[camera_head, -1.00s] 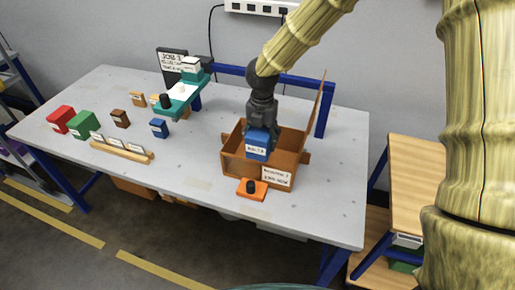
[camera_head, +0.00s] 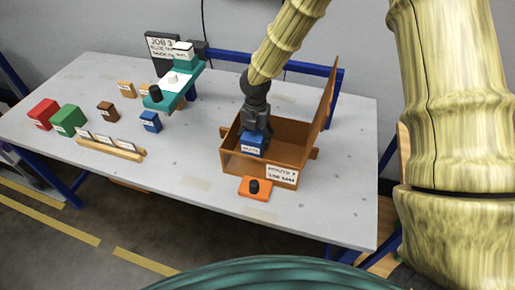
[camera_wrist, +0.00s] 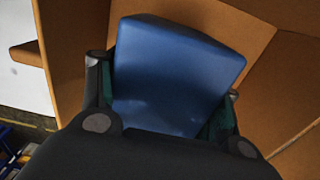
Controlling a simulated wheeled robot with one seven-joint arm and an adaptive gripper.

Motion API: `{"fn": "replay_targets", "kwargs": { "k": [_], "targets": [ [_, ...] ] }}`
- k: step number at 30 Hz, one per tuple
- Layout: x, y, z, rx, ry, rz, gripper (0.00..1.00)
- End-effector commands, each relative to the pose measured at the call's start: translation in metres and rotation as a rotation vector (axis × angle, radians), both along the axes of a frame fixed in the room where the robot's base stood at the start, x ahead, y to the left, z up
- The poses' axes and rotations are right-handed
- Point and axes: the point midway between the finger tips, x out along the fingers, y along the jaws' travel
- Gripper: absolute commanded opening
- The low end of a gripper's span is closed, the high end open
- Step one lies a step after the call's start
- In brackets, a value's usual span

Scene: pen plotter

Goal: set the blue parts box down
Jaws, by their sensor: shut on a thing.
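The blue parts box (camera_head: 252,145) with a white label is in my gripper (camera_head: 254,132), inside the open brown wooden box (camera_head: 237,163). In the wrist view the blue box (camera_wrist: 172,75) fills the middle, with the fingers of my gripper (camera_wrist: 165,105) on both its sides and brown walls (camera_wrist: 66,60) around it. My gripper is shut on it. Its underside is hidden, so I cannot tell whether it touches the floor of the wooden box. A second, smaller blue box (camera_head: 150,121) stands on the table to the left.
The wooden box's raised lid (camera_head: 325,92) stands at its right. An orange block with a black knob (camera_head: 254,187) sits in front. Red (camera_head: 42,113) and green (camera_head: 68,119) boxes, a label rack (camera_head: 110,149) and a teal plotter (camera_head: 176,88) stand left.

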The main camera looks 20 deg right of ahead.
Motion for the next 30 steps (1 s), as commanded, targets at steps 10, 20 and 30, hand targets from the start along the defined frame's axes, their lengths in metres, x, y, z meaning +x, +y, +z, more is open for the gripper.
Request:
{"fn": "replay_targets", "kwargs": {
  "k": [10,20,30],
  "targets": [
    [0.000,-0.001,-0.021,-0.001,0.001,-0.001,0.32],
    [0.000,-0.001,-0.054,-0.001,-0.001,0.000,0.32],
    [0.000,-0.001,-0.055,0.000,0.000,-0.001,0.88]
  ]
}}
